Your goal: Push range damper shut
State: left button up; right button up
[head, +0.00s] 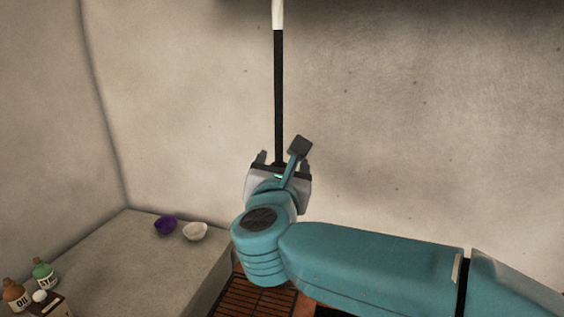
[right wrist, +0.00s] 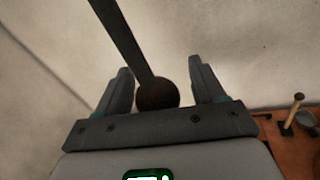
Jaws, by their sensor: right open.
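A long dark rod (head: 278,95), which appears to be the damper's lever, hangs straight down in front of the pale wall in the head view. Its top part is white. Its lower end is hidden behind my right gripper (head: 283,160). The right wrist view shows the rod (right wrist: 128,45) ending in a round brown knob (right wrist: 157,95). The knob lies between the two open fingers of my right gripper (right wrist: 160,72), with a gap on each side. I cannot tell whether it touches the palm. My left gripper is out of view.
A stone counter (head: 130,262) at the lower left holds a purple bowl (head: 165,225), a white bowl (head: 195,231) and bottles (head: 44,274). A brown slatted surface (head: 252,292) lies below my arm. In the right wrist view, a wooden-handled tool (right wrist: 292,112) is at the right.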

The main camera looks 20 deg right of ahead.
aim_at(279, 130)
jog(key=shift+w+a, duration=0.1)
jog(key=shift+a, duration=0.1)
jog(key=shift+c, duration=0.4)
jog(key=shift+d, duration=0.1)
grip_shut()
notch_tip(279, 130, up, 7)
jog(key=shift+f+p, duration=0.1)
jog(key=shift+p, duration=1.1)
jog(key=shift+r, duration=0.45)
jog(key=shift+o, duration=0.4)
grip_release()
jog(key=shift+f, duration=0.1)
